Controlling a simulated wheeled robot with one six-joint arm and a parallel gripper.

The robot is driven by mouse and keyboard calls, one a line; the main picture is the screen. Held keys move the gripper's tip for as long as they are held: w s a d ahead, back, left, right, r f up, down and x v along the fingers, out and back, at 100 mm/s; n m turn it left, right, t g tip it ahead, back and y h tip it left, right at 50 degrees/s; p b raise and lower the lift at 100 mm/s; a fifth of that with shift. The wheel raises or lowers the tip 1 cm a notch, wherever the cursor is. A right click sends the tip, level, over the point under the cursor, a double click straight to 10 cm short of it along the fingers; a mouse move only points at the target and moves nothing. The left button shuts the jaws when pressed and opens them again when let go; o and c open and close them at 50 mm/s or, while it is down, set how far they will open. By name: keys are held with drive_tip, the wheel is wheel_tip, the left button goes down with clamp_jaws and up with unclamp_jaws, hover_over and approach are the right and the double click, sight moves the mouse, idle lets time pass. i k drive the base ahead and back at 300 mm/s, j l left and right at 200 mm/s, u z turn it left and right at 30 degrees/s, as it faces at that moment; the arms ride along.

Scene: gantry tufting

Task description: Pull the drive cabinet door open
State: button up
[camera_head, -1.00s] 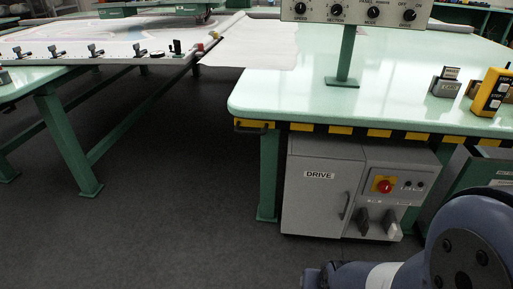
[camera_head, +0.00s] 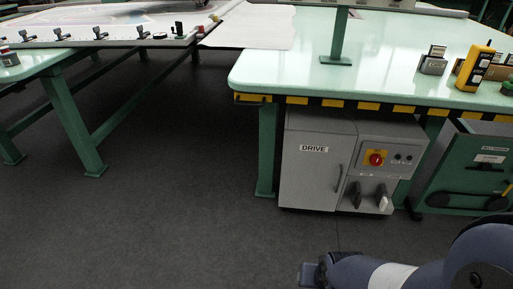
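The grey drive cabinet (camera_head: 378,135) stands on the floor under the right-hand table. Its door (camera_head: 311,178), labelled DRIVE, is on the left part of its front and looks closed. A dark upright handle (camera_head: 339,178) sits near the door's right edge. My arm comes in from the lower right corner, and its dark end (camera_head: 314,274) is low in the picture, in front of the cabinet and apart from it. The fingers cannot be made out, so their state is unclear.
The cabinet's right part has a red knob on a yellow plate (camera_head: 376,158) and two lever switches (camera_head: 369,196). A green table leg (camera_head: 268,150) stands just left of the door. A green unit (camera_head: 470,170) is at right. The floor (camera_head: 170,215) at left is clear.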

sight(315, 165)
drive_tip(key=i+u, duration=0.1)
drive_tip(key=i, duration=0.5)
drive_tip(key=i+l, duration=0.15)
drive_tip(key=i, duration=0.4)
drive_tip(key=j+u, duration=0.05)
